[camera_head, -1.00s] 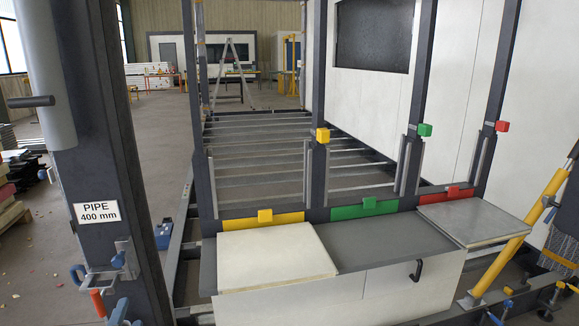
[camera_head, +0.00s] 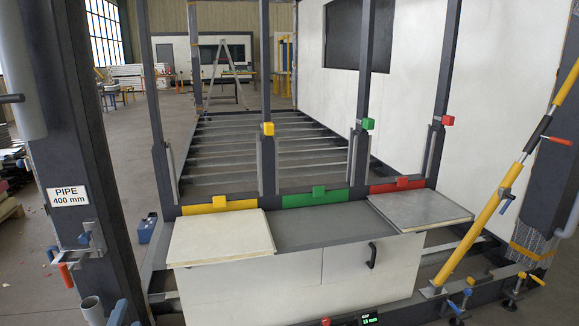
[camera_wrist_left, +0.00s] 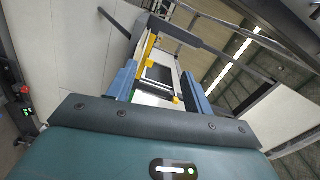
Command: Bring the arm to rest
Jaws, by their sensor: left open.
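My left gripper (camera_wrist_left: 158,72) shows in the left wrist view, its two blue fingers spread apart beyond the teal wrist housing. I see no object held between them. Part of a structure with yellow bars (camera_wrist_left: 151,46) shows beyond the fingers, and how far off it is I cannot tell. No gripper shows in the head view. There, a pale panel (camera_head: 220,234) lies on the bench in front of the yellow plate (camera_head: 220,204). A grey panel (camera_head: 420,208) lies before the red plate (camera_head: 397,186). The bench top before the green plate (camera_head: 317,196) is bare.
Dark uprights (camera_head: 266,100) of the frame stand behind the bench. A dark post with a pipe label (camera_head: 67,196) stands at left. A yellow diagonal brace (camera_head: 482,222) and several clamps stand at right. A small display (camera_head: 369,319) is at the bottom edge. Floor is open at left.

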